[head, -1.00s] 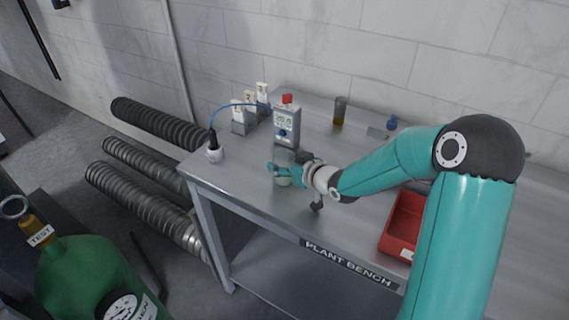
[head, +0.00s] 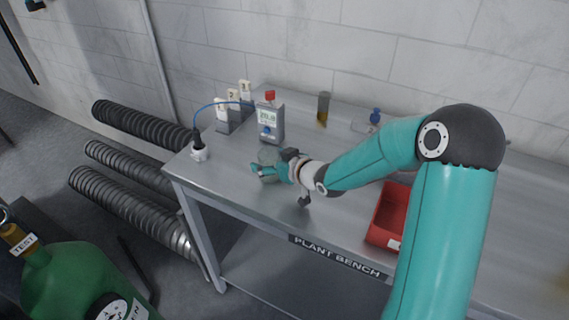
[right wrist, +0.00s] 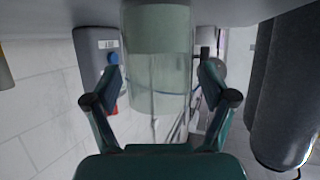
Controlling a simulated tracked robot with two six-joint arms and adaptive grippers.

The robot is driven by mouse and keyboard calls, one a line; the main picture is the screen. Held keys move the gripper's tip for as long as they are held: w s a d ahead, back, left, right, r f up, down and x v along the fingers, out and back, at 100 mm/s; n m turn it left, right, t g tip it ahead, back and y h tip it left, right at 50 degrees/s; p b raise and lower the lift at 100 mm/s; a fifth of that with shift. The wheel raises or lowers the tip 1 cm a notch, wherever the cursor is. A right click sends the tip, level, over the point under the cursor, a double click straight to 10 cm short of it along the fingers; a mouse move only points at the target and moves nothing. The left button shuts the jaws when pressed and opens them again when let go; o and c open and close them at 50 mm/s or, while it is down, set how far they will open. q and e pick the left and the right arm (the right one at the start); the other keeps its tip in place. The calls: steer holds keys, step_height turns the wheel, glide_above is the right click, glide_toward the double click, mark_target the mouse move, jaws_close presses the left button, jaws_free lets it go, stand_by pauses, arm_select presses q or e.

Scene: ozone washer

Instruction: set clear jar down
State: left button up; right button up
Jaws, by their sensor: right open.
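The clear jar (head: 268,155) stands upright on the grey bench, in front of the grey meter, partly hidden by my right gripper (head: 272,172). In the right wrist view the jar (right wrist: 157,70) is see-through with a pale greenish tint, and it lies between the two fingers of my right gripper (right wrist: 160,85). The fingers are open, with a gap showing on each side of the jar. The jar's base seems to meet the bench surface at the top of that view. My left gripper is in neither view.
The grey meter (head: 270,120) stands just behind the jar. A white probe holder (head: 199,153) with a blue cable is at the bench's left corner. An amber vial (head: 323,108) stands at the back. Bare bench (head: 225,180) lies left of the jar.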

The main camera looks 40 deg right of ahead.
steer(key=v, duration=1.1)
steer(key=shift+s, duration=0.4)
steer(key=shift+r, duration=0.1)
